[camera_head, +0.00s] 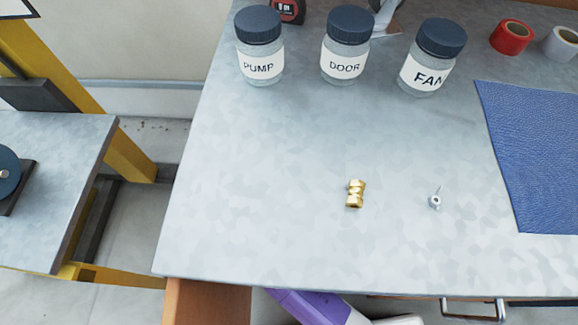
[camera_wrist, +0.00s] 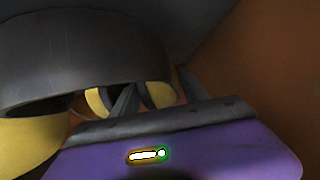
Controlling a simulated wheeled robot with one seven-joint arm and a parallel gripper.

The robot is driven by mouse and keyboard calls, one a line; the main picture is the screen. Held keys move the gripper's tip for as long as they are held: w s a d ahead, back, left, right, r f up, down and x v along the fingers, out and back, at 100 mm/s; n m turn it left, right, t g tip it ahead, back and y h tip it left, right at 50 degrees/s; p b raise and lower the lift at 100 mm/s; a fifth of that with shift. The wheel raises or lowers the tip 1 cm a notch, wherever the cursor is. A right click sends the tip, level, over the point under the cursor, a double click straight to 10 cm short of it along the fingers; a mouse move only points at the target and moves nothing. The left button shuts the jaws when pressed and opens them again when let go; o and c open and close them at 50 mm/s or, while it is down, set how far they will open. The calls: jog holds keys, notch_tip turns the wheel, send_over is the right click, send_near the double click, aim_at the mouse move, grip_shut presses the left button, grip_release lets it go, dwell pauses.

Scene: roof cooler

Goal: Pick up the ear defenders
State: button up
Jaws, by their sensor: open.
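The ear defenders (camera_wrist: 85,62) show in the wrist view, large and close, with a broad dark grey band and yellow parts below it. One yellow part (camera_wrist: 25,146) is at the lower left, and more yellow shows behind my fingers. My gripper (camera_wrist: 158,88) is open, its two dark fingers reaching toward the ear defenders. The left finger overlaps the band's lower edge in the picture; I cannot tell whether they touch. The ear defenders are not visible in the head view, where the bench top hides my gripper.
Orange-brown wooden walls (camera_wrist: 270,60) stand close around in the wrist view. Above is the grey bench top (camera_head: 300,240), bearing labelled jars (camera_head: 348,65), brass fittings (camera_head: 355,194), a small metal part (camera_head: 435,200), a blue mat (camera_head: 535,150) and tape rolls (camera_head: 511,37). A metal handle (camera_head: 470,310) shows below its front edge.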

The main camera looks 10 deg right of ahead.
jog(key=x, duration=0.4)
jog(key=shift+w+f, duration=0.15)
jog(key=shift+w, duration=0.1)
jog(key=c, duration=1.1)
grip_shut()
